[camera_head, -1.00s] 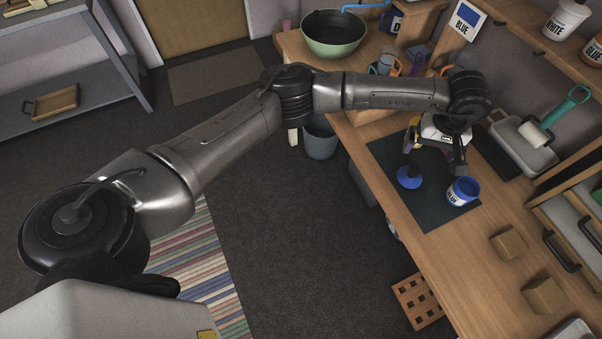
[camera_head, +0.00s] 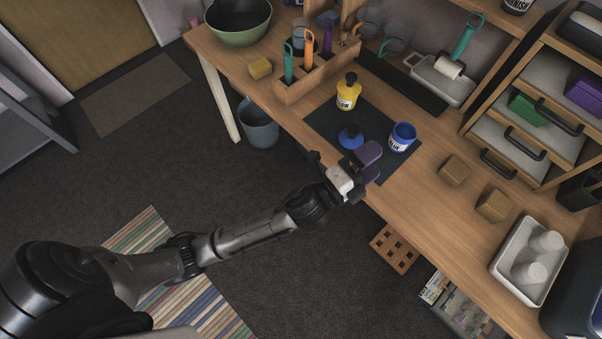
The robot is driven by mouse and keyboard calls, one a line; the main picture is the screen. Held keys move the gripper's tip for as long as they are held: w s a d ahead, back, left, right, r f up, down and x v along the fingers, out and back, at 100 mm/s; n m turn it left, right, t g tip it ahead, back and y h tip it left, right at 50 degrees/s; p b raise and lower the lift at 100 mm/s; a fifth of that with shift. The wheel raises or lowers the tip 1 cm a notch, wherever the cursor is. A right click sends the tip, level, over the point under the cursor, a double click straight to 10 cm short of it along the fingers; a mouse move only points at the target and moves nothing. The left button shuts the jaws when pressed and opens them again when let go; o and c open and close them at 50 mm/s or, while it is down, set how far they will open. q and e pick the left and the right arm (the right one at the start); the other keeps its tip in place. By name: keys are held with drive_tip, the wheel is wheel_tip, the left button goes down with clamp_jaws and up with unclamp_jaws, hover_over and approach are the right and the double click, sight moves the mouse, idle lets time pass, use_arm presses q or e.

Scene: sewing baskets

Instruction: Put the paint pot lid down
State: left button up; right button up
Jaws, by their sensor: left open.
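The blue lid (camera_head: 350,138) with a dark knob rests on the dark mat (camera_head: 322,121), near its front edge. The blue paint pot (camera_head: 402,137) stands upright and uncovered on the mat, right of the lid and apart from it. The yellow paint pot (camera_head: 347,92) stands behind the lid, with a dark knob on top. My left gripper (camera_head: 370,162) is open and empty, in front of the lid at the bench's front edge. Its purple finger pads show, and it appears clear of the lid. My right gripper is not in view.
Two wooden blocks (camera_head: 455,169) and a white tray (camera_head: 497,262) with cups are to the right. A bucket (camera_head: 259,128) stands below on the floor.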

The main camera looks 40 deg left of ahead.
use_arm(q)
drive_tip(key=s+a+f+n+g+y, duration=0.4)
drive_tip(key=s+a+f+n+y, duration=0.25)
drive_tip(key=f+n, duration=0.3)
drive_tip(key=s+a+f+n+g, duration=0.2)
drive_tip(key=s+f+n+g, duration=0.1)
drive_tip(key=s, duration=0.4)
drive_tip(key=s+a+f+n+g, duration=0.2)
drive_tip(key=s+f+n+g, duration=0.1)
drive_tip(key=s, duration=0.4)
drive_tip(key=s+a+f+n+g, duration=0.2)
drive_tip(key=s+f+n+g, duration=0.1)
drive_tip(key=s+g, duration=0.2)
drive_tip(key=s, duration=0.2)
drive_tip(key=shift+s+a+f+g, duration=0.3)
drive_tip(key=shift+s, duration=0.1)
